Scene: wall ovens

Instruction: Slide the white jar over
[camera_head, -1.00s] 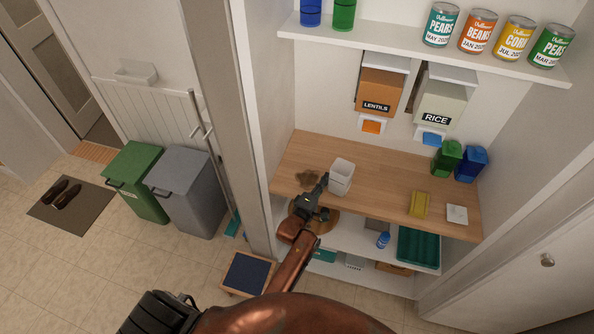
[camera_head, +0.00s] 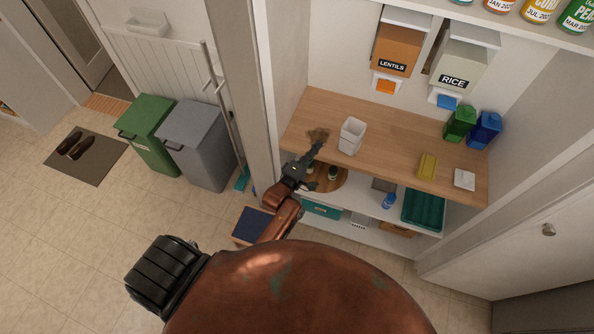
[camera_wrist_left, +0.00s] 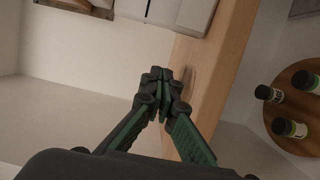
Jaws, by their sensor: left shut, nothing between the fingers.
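The white jar (camera_head: 351,137) stands upright on the wooden counter (camera_head: 395,145), right of a brown stain (camera_head: 319,134). My left gripper (camera_head: 317,144) reaches in from the front left. Its tips are left of the jar, by the stain, with a visible gap to the jar. In the left wrist view, the fingers of my left gripper (camera_wrist_left: 163,80) are closed together with nothing between them. I cannot tell whether the pale shape at that view's top edge is the jar. My right gripper is not in view.
A yellow sponge (camera_head: 428,165) and a white card (camera_head: 464,179) lie to the right on the counter, with bare wood between them and the jar. Green (camera_head: 459,124) and blue (camera_head: 485,130) containers stand behind. Lentils (camera_head: 397,50) and rice (camera_head: 459,62) dispensers hang above.

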